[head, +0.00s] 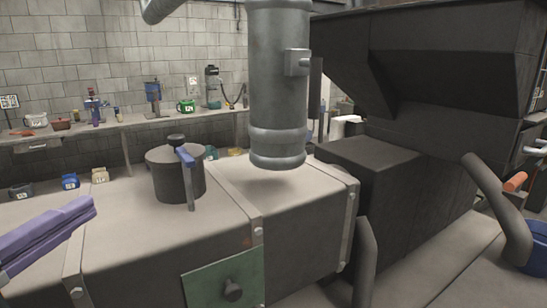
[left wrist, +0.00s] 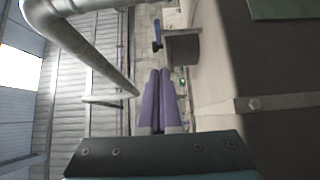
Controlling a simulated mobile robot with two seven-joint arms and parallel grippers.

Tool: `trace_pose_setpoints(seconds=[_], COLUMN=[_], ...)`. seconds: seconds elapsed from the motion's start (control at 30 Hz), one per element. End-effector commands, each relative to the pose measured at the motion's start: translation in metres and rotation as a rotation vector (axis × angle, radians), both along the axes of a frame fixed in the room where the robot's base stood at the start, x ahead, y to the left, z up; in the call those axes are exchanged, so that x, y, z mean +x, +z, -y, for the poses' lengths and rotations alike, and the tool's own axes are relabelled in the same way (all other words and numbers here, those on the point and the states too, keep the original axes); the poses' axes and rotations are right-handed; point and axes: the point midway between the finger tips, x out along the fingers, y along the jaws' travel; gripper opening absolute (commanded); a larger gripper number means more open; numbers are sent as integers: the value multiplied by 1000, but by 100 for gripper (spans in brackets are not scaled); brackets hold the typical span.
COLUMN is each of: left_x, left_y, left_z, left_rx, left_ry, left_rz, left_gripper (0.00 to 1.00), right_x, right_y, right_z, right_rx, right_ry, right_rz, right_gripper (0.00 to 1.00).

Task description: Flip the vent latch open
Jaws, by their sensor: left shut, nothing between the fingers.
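The vent is a dark grey cylinder (head: 170,175) with a knob on its lid, standing on the large grey casing. The latch (head: 186,157) has a blue top part at the vent's rim and a thin grey strip hanging down the side facing me. In the left wrist view the vent (left wrist: 183,50) lies sideways in the picture, with the blue latch (left wrist: 157,32) at its left. My left gripper (head: 91,206) has purple fingers, shut and empty, left of the vent and apart from it. Its fingers also show in the left wrist view (left wrist: 160,74). My right gripper is not in view.
A thick vertical pipe (head: 278,85) hangs right of the vent. The casing (head: 140,245) has raised metal bands and a green panel (head: 222,280) with a knob on its front. A back bench (head: 60,131) holds several small items. Space between gripper and vent looks clear.

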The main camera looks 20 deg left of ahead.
Motion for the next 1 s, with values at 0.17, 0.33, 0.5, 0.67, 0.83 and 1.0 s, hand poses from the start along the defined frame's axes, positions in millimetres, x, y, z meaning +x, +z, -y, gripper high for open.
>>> trace_pose_setpoints(seconds=[0.17,0.33,0.5,0.67,0.83,1.0], left_x=[0,0,10,35,70,102], left_y=[0,1,2,5,4,4], left_z=[-1,-1,-2,-4,-7,-9], left_rx=[-4,-2,-2,0,-2,-1], left_ry=[4,3,3,3,3,3], left_rz=[3,3,4,7,6,5], left_gripper=[0,0,0,0,0,0], right_x=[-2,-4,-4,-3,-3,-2], right_y=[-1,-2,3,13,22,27], right_z=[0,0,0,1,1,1], right_rx=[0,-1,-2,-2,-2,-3], right_ry=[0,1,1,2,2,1], right_rz=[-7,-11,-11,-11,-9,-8], right_gripper=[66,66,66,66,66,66])
